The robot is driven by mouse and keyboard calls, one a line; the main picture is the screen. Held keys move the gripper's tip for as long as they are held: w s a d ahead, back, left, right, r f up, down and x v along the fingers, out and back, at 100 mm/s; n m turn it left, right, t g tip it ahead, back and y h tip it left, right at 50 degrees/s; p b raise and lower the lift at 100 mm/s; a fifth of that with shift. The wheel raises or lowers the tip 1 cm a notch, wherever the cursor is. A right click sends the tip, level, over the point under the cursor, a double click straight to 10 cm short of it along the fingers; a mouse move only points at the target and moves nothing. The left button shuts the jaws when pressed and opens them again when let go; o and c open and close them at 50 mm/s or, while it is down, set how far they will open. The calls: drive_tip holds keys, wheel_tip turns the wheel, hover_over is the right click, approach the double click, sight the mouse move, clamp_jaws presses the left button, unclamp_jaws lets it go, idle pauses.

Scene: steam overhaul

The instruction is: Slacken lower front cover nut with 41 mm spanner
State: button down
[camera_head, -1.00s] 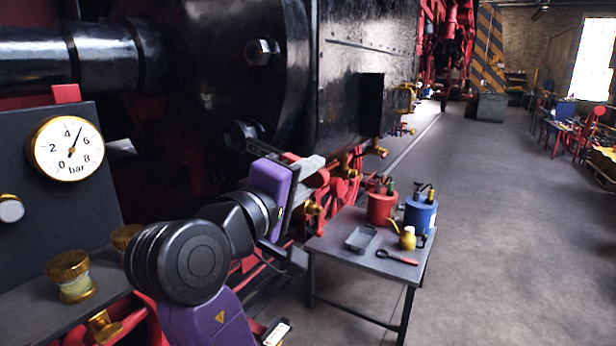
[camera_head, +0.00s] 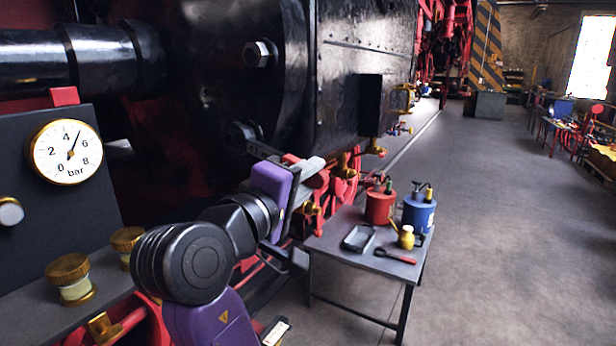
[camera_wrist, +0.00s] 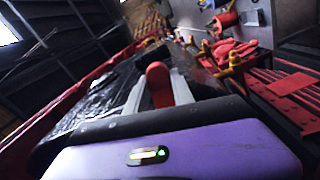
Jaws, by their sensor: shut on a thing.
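The lower front cover nut (camera_head: 238,135) sits low on the black cylinder cover (camera_head: 215,90), partly hidden by the spanner head. The dark spanner (camera_head: 262,151) reaches from this nut toward the right, with pale markings on its shank. Its head appears to be at the nut, but how fully it seats cannot be told. My gripper (camera_head: 305,168) is shut on the spanner's red handle. In the wrist view, the rounded red handle end (camera_wrist: 158,78) stands between the two grey fingers of my gripper (camera_wrist: 159,90).
Another nut (camera_head: 258,53) is higher on the cover. A pressure gauge (camera_head: 66,151) on a dark panel is at the left. A small table (camera_head: 335,242) at the right carries red and blue cans, a tray and a red-handled tool. Open floor (camera_head: 500,230) lies to the right.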

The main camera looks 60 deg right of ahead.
drive_tip(key=shift+d+r+p, duration=0.1)
drive_tip(key=shift+d+p, duration=0.75)
drive_tip(key=shift+d, duration=0.2)
idle(1.4)
wheel_tip(320, 180, up, 2)
drive_tip(key=p, duration=0.2)
drive_tip(key=n+p, duration=0.1)
drive_tip(key=p, duration=0.2)
drive_tip(key=shift+s+r+n, duration=0.15)
drive_tip(key=shift+n, duration=0.15)
drive_tip(key=shift+r, duration=0.15)
idle(0.3)
wheel_tip(320, 180, up, 2)
drive_tip(key=n+p, duration=0.1)
drive_tip(key=p, duration=0.3)
drive_tip(key=shift+p, duration=0.4)
drive_tip(key=shift+n, duration=0.3)
drive_tip(key=shift+r+n, duration=0.7)
drive_tip(key=shift+r, duration=0.35)
drive_tip(key=shift+r, duration=0.1)
